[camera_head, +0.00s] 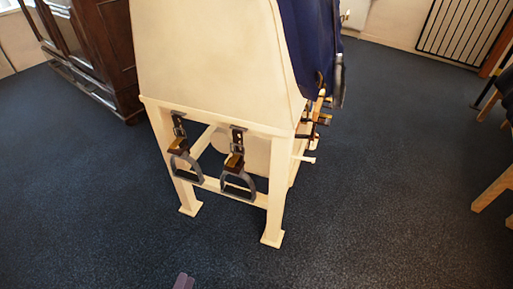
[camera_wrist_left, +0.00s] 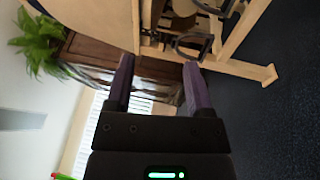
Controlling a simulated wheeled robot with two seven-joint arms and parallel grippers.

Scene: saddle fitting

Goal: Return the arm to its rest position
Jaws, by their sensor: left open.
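In the head view, only a small purple-grey tip of my left gripper (camera_head: 184,281) shows at the bottom edge, well in front of the wooden stand. In the left wrist view my left gripper (camera_wrist_left: 160,82) has its two purple fingers spread apart, with nothing between them. The stand (camera_wrist_left: 245,70) shows beyond the fingers, apart from them. My right gripper is in neither view.
The cream stand (camera_head: 215,65) carries a dark blue cloth (camera_head: 312,40). Two stirrups (camera_head: 238,183) hang on its near side. A dark cabinet (camera_head: 90,50) stands at back left. Chairs (camera_head: 495,187) are at the right. The dark carpet (camera_head: 370,200) is clear in front.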

